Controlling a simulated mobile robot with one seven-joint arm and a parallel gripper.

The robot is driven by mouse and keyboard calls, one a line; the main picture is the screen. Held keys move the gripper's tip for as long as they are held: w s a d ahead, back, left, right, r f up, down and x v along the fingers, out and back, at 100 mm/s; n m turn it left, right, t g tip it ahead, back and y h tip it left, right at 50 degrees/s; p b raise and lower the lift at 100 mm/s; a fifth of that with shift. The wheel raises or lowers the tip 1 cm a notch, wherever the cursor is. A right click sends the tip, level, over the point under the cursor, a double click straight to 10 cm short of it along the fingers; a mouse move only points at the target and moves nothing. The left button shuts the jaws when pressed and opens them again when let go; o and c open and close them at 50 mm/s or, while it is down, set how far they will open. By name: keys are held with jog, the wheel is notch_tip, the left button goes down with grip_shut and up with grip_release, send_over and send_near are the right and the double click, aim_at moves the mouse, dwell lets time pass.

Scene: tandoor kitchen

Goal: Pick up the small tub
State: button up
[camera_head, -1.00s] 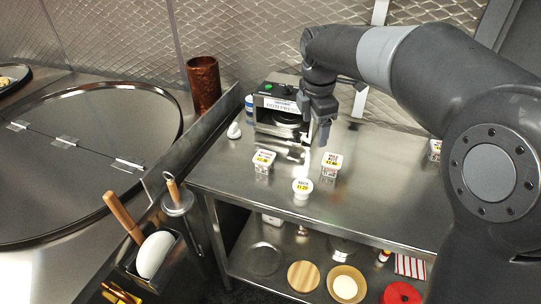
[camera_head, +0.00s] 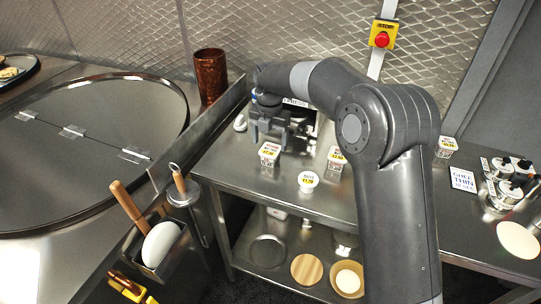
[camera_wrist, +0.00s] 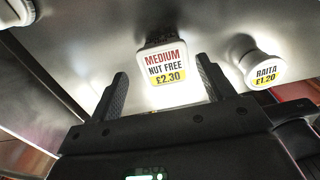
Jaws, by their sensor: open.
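Several small white tubs with price labels stand on the steel counter. The round raita tub (camera_head: 308,181) is the smallest of the near group and stands at its front; it also shows at the right of the wrist view (camera_wrist: 262,68), outside my fingers. A squarer tub marked medium, nut free (camera_head: 269,154) stands to its left and behind. My gripper (camera_head: 268,134) is open, just behind and above this squarer tub in the head view. In the wrist view the medium tub (camera_wrist: 166,62) appears between my two spread fingers, with no visible contact.
Another square tub (camera_head: 336,158) stands right of the raita tub, and one more (camera_head: 446,146) farther right. A white rounded object (camera_head: 240,124) lies left of my gripper. A brown cup (camera_head: 209,76) stands behind the raised metal edge. The counter's front strip is clear.

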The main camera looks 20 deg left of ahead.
aim_at(270, 149)
jog(key=f, duration=0.5)
jog(key=shift+s+d+f, duration=0.25)
jog(key=shift+s+f, duration=0.05)
jog(key=shift+f, duration=0.05)
jog(key=shift+c, duration=0.2)
jog(key=c, duration=0.9)
